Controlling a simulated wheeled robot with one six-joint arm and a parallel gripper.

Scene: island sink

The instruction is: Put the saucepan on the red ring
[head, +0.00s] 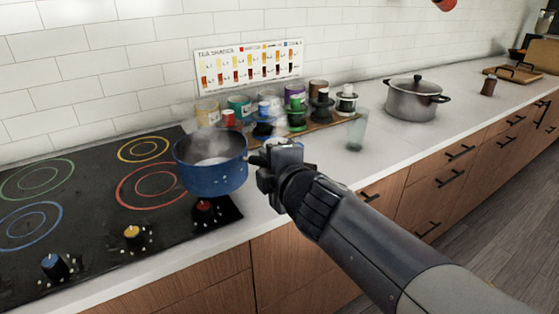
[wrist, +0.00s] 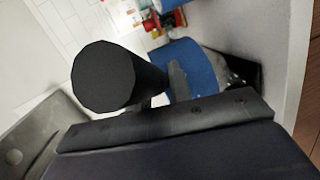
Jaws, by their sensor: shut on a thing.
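The blue saucepan (head: 211,170) has a pale steaming inside and is near the right edge of the black cooktop in the head view. Its blue side also shows in the wrist view (wrist: 190,65). My gripper (head: 277,165) is at the pan's right side, shut on its black handle (wrist: 115,78). The red ring (head: 125,194) is on the cooktop, left of and partly behind the pan. I cannot tell whether the pan's base touches the cooktop.
The cooktop also has yellow (head: 143,138), green (head: 20,180) and blue rings, with knobs along its front. Several cups and jars stand on a wooden board (head: 322,127) behind my gripper. A glass (head: 357,131) and a lidded grey pot (head: 414,100) stand farther right.

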